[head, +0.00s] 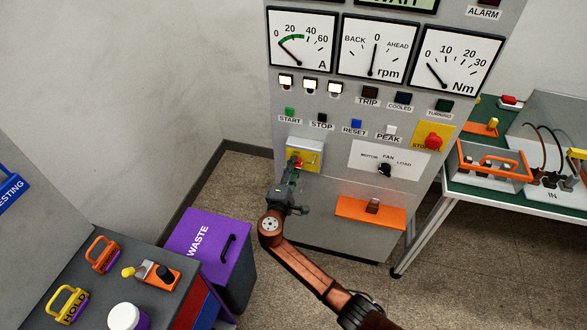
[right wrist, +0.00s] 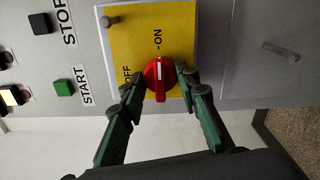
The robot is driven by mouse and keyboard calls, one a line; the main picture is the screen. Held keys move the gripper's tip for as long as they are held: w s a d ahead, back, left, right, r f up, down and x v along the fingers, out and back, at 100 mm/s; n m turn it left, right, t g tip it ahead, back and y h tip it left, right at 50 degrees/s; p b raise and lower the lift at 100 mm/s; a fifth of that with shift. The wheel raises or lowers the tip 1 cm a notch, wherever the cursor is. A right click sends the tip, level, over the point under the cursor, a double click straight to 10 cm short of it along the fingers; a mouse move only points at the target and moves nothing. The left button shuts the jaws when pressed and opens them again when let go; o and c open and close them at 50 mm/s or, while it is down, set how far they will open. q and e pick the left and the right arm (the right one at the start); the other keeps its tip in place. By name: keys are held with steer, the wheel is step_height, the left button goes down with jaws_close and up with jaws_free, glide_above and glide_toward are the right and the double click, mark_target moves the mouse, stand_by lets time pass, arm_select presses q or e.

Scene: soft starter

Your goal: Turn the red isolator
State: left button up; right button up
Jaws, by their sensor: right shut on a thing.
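The red isolator (right wrist: 159,80) is a round red knob with a white mark, on a yellow plate (right wrist: 178,29) lettered OFF and ON. In the right wrist view its white mark lies crosswise to the line of my fingers' gap, toward the ON lettering. My right gripper (right wrist: 160,82) has its green fingers on either side of the knob and is shut on it. In the head view the yellow plate (head: 312,157) sits low on the grey cabinet (head: 340,230), and my right gripper (head: 297,172) covers most of the knob. My left gripper is not in view.
Green START (head: 290,112), black STOP (head: 322,118) and blue RESET (head: 356,124) buttons sit just above. A red emergency button (head: 433,142) and fan switch (head: 384,169) are to the right. An orange ledge (head: 360,212) juts below. A purple waste bin (head: 192,243) stands left.

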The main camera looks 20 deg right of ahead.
steer(key=shift+a+f, duration=0.1)
steer(key=o, duration=1.2)
steer(key=shift+c, duration=0.2)
steer(key=v, duration=1.2)
